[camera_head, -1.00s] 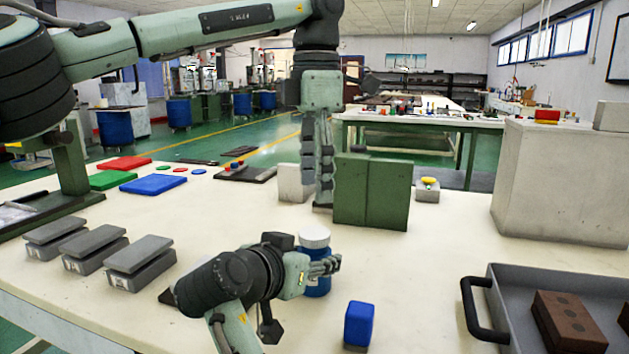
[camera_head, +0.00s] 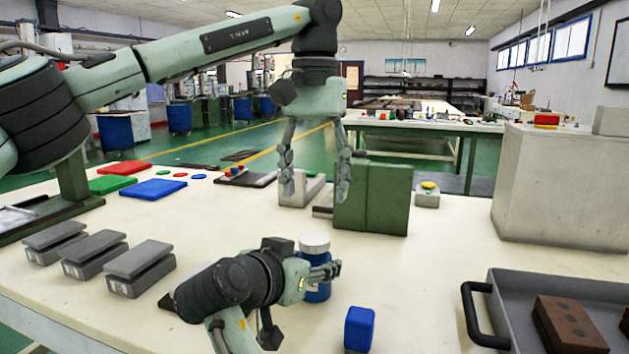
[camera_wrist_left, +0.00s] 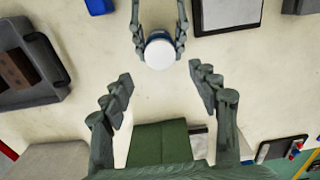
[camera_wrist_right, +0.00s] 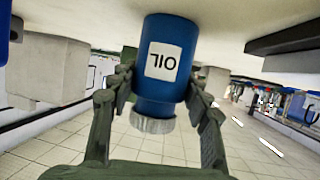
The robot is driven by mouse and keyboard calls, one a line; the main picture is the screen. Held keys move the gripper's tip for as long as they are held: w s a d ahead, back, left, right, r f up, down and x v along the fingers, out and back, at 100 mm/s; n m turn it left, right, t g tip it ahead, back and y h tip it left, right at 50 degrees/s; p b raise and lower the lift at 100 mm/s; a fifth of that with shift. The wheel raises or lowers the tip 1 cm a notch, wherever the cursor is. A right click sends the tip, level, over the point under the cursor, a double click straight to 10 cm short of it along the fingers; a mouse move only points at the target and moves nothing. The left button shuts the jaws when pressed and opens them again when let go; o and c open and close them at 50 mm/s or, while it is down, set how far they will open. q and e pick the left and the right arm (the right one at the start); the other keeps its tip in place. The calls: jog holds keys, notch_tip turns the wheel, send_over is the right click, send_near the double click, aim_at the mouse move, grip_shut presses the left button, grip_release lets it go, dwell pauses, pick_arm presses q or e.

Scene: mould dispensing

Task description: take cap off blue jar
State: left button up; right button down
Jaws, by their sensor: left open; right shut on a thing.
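The blue jar (camera_head: 317,288) stands upright on the table, with its white cap (camera_head: 314,243) on top. My right gripper (camera_head: 330,271) is shut around the jar's side, below the cap. The right wrist view shows the jar (camera_wrist_right: 163,60) upside down with a label reading OIL, between the fingers, and its ribbed cap (camera_wrist_right: 153,124). My left gripper (camera_head: 315,196) is open and empty, fingers pointing down, above and behind the jar. In the left wrist view the white cap (camera_wrist_left: 159,53) shows from above, beyond the open fingertips of my left gripper (camera_wrist_left: 160,92).
A green block-like box (camera_head: 375,198) stands just behind, near my left gripper. A small blue block (camera_head: 359,326) lies right of the jar. A grey tray (camera_head: 487,312) with brown blocks is at the right.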

aim_at(314, 237)
pick_arm(q)
jog(key=shift+f, duration=4)
jog(key=shift+c, duration=0.6)
